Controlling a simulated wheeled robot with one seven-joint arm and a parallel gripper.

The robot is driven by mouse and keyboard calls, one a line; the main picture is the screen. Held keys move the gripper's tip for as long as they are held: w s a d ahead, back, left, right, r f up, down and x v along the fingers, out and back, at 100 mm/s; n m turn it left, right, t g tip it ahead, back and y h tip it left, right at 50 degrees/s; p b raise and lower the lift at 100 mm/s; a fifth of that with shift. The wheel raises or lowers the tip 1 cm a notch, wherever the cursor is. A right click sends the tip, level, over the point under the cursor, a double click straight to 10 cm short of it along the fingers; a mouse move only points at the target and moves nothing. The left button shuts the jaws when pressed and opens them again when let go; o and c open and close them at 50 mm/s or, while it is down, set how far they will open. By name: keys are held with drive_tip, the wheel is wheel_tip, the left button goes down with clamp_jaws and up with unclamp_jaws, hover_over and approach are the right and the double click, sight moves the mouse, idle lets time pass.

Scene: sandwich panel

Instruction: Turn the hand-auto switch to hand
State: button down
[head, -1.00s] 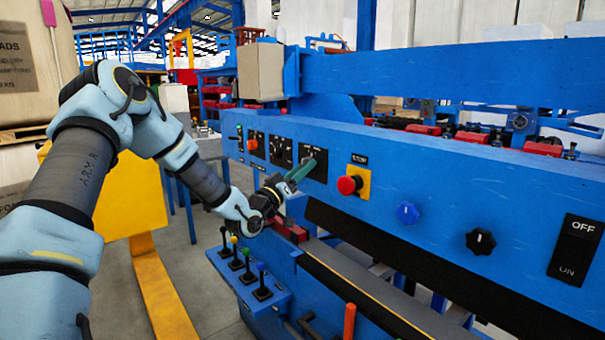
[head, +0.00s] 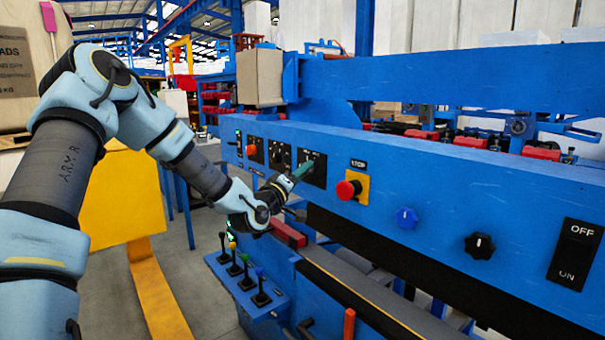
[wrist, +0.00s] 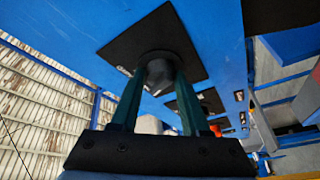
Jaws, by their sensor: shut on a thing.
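A black square switch plate (head: 319,178) is on the blue panel, left of the red stop button. It also shows in the wrist view (wrist: 185,35), with a dark round knob (wrist: 160,72) at its middle. My gripper (head: 306,168) reaches the plate from the left, and its green fingers cover the knob in the head view. In the wrist view my gripper (wrist: 157,90) has one finger on each side of the knob and is shut on it. Small white lettering shows beside the knob but is too blurred to read. The knob's pointing direction is hidden.
A red stop button (head: 347,189) on a yellow plate sits right of the switch. Another black switch plate (head: 280,155) is close on the left. Several small levers (head: 240,270) stand below.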

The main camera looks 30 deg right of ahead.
idle(0.3)
drive_tip(key=shift+c, duration=2)
unclamp_jaws()
drive_tip(key=shift+a, duration=0.1)
drive_tip(key=b+v, duration=0.3)
drive_tip(key=v, duration=0.7)
drive_tip(key=shift+s+a+b, duration=0.2)
drive_tip(key=shift+a+b, duration=0.05)
drive_tip(key=shift+b, duration=0.1)
drive_tip(key=shift+f, duration=0.1)
